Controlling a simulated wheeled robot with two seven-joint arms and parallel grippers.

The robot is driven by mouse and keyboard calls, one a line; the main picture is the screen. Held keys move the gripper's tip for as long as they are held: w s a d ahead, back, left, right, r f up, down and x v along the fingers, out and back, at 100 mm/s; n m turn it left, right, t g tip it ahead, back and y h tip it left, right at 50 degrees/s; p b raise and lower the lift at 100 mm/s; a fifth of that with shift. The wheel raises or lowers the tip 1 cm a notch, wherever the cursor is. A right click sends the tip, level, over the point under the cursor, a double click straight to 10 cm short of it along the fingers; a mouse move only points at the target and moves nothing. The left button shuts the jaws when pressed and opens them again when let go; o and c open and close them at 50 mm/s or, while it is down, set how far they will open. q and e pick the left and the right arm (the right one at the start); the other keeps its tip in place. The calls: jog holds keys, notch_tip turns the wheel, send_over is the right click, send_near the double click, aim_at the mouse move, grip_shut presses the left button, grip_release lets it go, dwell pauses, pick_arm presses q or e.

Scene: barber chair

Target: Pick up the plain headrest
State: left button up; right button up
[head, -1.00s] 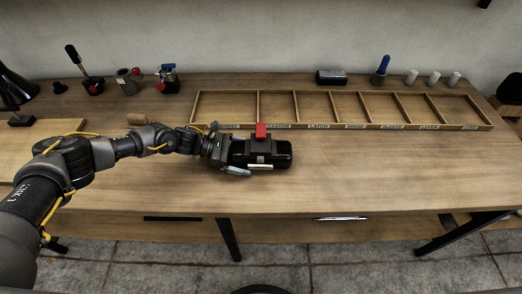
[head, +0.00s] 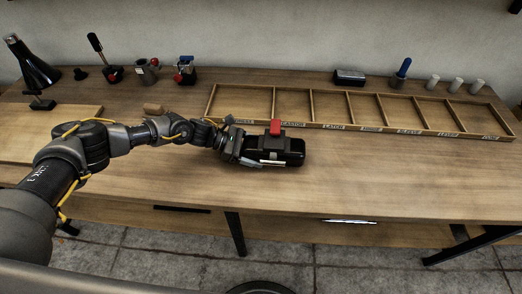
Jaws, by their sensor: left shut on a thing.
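My left gripper (head: 236,150) is shut on a black, rounded, cushion-like headrest (head: 293,152) at the front edge of the tray. A second, smaller dark block (head: 349,77) with a greyish top lies behind the tray. It is too small to tell whether it is a headrest too. My right gripper is not in view.
A wooden tray (head: 275,121) with several labelled, empty compartments lies behind the held headrest. Fixtures with red and blue parts (head: 185,70) stand at the back left, a blue-handled tool (head: 401,72) and pale cylinders (head: 432,82) at the back right. The table front is clear.

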aim_at(247, 142)
pick_arm(q)
jog(key=shift+r, duration=0.5)
notch_tip(247, 142, up, 2)
jog(key=shift+r+b, duration=0.15)
jog(key=shift+b, duration=0.2)
jog(key=s+d+r+b, duration=0.1)
jog(key=s+r+b, duration=0.3)
jog(key=s+r, duration=0.5)
jog(key=s, duration=0.5)
jog(key=shift+d+r+b, duration=0.25)
jog(key=shift+r+b, duration=0.05)
jog(key=shift+r, duration=0.1)
